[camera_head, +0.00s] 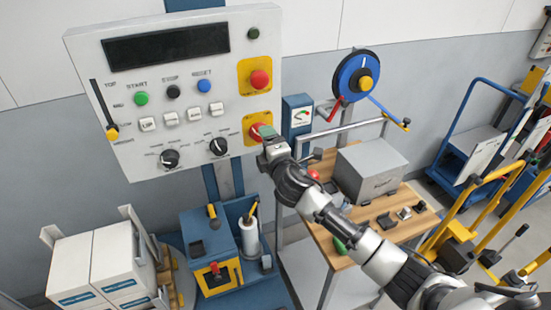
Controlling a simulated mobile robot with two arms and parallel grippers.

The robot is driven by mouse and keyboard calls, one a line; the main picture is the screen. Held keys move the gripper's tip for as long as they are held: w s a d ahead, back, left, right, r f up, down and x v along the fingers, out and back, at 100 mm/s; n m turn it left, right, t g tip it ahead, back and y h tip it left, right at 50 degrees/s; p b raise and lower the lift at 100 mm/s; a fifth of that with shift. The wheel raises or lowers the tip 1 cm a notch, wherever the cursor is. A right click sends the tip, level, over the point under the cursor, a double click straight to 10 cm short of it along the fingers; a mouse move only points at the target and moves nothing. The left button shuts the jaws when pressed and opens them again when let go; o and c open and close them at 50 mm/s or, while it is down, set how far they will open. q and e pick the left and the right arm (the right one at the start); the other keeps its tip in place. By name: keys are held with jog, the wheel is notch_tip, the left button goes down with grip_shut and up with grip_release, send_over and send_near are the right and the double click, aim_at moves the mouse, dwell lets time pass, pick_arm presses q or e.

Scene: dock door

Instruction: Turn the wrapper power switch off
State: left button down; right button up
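The control panel (180,90) of the wrapper is pale grey and stands at the upper left. Low on its right side, a yellow plate (250,121) carries a red switch (256,132), which I take to be the power switch. My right gripper (265,139) comes in from the lower right and is at this switch, covering part of it. The fingers are mostly hidden by the wrist, so I cannot tell whether they grip the switch or which way its handle points. My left gripper is not in view.
A red mushroom button (260,79) on another yellow plate sits just above the switch. Black knobs (219,146) are to its left. A blue gauge box (298,115) stands close on the right. A wooden bench (347,250) with a grey box (372,169) is below my arm.

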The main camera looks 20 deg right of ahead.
jog(key=s+b, duration=0.1)
jog(key=s, duration=0.7)
jog(key=shift+d+b, duration=0.15)
jog(key=shift+b, duration=0.2)
jog(key=s+f+m+g+h, duration=0.2)
jog(key=s+f+m+g, duration=0.4)
jog(key=s+f+m, duration=0.45)
jog(key=s+f+m+g+y, duration=0.1)
jog(key=s+f+m+g, duration=0.25)
jog(key=s, duration=0.75)
jog(key=s+f+m+g+y, duration=0.1)
jog(key=s+f+m+g, duration=0.3)
jog(key=s, duration=0.7)
notch_tip(320, 180, down, 29)
jog(key=s+n+g+b, duration=0.2)
jog(key=b, duration=0.2)
jog(key=s+d+f+g+b, duration=0.1)
jog(key=s+d+f+b, duration=0.1)
jog(key=s+f, duration=1.3)
notch_tip(320, 180, down, 3)
jog(key=shift+s+d+r+h+b, duration=0.15)
jog(key=shift+s+d+h+b, duration=0.1)
jog(key=shift+d+h+b, duration=0.15)
